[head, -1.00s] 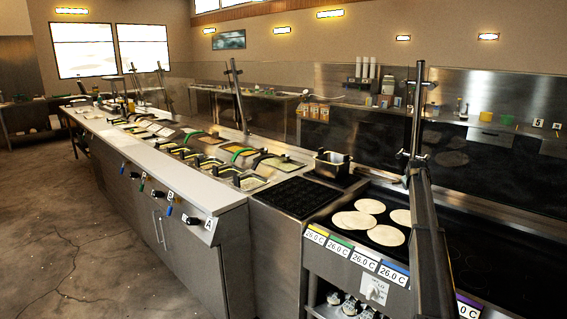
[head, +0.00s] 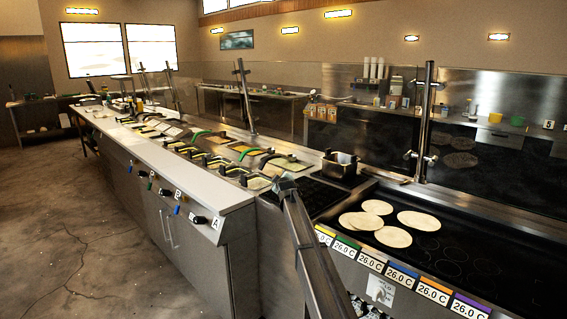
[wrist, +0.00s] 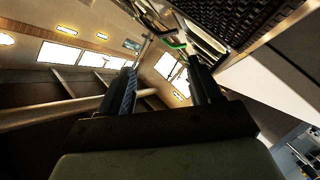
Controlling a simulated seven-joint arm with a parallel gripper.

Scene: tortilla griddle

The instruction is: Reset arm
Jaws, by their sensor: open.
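My gripper (wrist: 163,78) shows in the wrist view with its two dark fingers apart and nothing between them. The wrist view is tilted, looking past the fingers to the room's windows and wall lamps. In the head view my arm reaches up from the lower edge over the counter, its visible end near the dark grate; I cannot make out the fingers there. Several pale tortillas (head: 393,237) lie flat on the left part of the black griddle (head: 480,245), clear of my arm.
A dark perforated grate (head: 318,194) lies left of the griddle, partly behind my arm. A metal container (head: 340,167) stands behind it. Topping pans (head: 292,164) line the long white counter (head: 140,148). An upright metal post (head: 425,125) rises behind the griddle. The floor at left is clear.

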